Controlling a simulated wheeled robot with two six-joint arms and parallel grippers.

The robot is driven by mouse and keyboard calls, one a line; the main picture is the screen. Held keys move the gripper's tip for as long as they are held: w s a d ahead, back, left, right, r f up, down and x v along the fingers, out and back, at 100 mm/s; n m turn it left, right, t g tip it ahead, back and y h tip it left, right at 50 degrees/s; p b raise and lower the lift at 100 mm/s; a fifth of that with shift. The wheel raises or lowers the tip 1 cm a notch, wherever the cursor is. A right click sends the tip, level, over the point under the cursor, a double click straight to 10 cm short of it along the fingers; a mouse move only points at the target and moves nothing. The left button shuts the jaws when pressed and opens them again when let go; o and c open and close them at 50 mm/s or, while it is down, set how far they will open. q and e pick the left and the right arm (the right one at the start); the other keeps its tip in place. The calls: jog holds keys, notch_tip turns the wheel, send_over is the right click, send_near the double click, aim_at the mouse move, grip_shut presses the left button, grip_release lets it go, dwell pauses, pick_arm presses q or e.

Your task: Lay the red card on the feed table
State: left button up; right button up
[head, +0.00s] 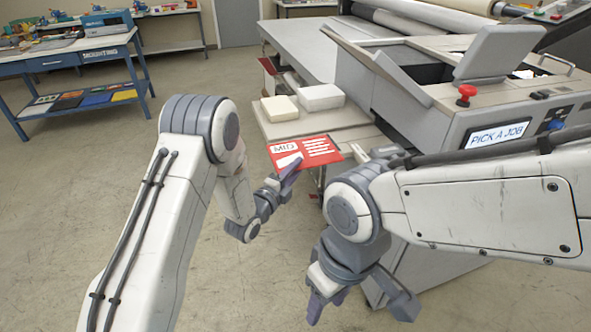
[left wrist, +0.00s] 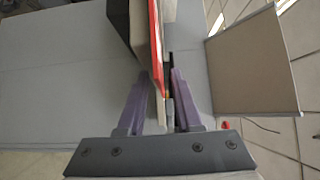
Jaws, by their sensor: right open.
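In the left wrist view the card (left wrist: 156,45) shows nearly edge-on between the two purple fingers. In the head view the card overlaps the near edge of what looks like the feed table (head: 345,136), a pale ledge on the laminator's front; I cannot tell whether they touch. My right gripper (head: 360,300) is open and empty, low in front of the machine.
A cream block (head: 279,108) and a pale box (head: 320,97) stand on the ledge's far part. The laminator (head: 425,110) has a red button (head: 466,92) and a screen (head: 499,134) reading "PICK A JOB". A blue workbench (head: 75,60) stands far left. The floor at left is clear.

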pick_arm(q)
jog(key=shift+r+p, duration=0.3)
jog(key=shift+p, duration=0.1)
jog(key=b+v, duration=0.3)
jog(key=v, duration=0.8)
jog(key=s+d+f+n+g+y, duration=0.1)
jog(key=s+d+n+g+y, duration=0.35)
jog(key=s+n+g, duration=0.3)
jog(key=s+a+r+n+g+y, duration=0.1)
jog(key=s+n+g, duration=0.3)
jog(key=s, duration=0.7)
jog(key=s+a+r+n+g+y, duration=0.2)
jog(key=s+r+n+g, duration=0.2)
jog(key=s, duration=0.8)
jog(key=shift+a+n+y, duration=0.35)
jog(key=shift+n, duration=0.4)
